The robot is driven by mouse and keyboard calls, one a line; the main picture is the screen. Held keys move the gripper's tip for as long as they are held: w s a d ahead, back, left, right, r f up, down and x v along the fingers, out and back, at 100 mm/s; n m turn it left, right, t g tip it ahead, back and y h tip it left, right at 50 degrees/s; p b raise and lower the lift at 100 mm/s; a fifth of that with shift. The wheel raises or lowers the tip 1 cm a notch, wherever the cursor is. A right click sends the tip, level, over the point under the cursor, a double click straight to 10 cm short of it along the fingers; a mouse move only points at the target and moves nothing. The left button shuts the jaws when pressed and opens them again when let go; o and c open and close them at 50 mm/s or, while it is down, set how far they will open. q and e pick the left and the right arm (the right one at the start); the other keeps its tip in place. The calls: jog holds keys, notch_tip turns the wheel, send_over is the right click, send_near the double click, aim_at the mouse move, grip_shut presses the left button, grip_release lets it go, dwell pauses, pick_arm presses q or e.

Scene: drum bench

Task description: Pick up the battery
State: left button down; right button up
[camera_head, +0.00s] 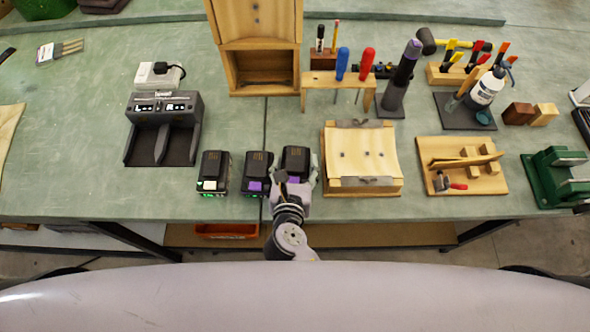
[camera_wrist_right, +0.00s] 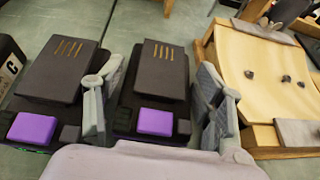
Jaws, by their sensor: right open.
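Several black batteries stand in a row near the front edge of the bench: a left one (camera_head: 213,173) with green lights, a middle one (camera_head: 257,173) with a purple patch, and a right one (camera_head: 296,160). My right gripper (camera_head: 294,178) is open at the right battery, covering its front part. In the right wrist view the open fingers (camera_wrist_right: 158,110) stand on either side of the right battery (camera_wrist_right: 155,75), which shows a purple button. The middle battery (camera_wrist_right: 55,85) is just left of the left finger. My left gripper is not in view.
A black charger dock (camera_head: 163,125) stands at the back left. A wooden piece with a curved top (camera_head: 362,160) is close to the right of my gripper. A wooden cabinet (camera_head: 257,50) and a screwdriver rack (camera_head: 340,80) stand behind. The left front bench is clear.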

jog(key=shift+w+f, duration=0.2)
jog(key=shift+w, duration=0.3)
jog(key=shift+s, duration=0.1)
jog(key=shift+r, duration=0.1)
jog(key=shift+c, duration=0.6)
jog(key=c, duration=1.1)
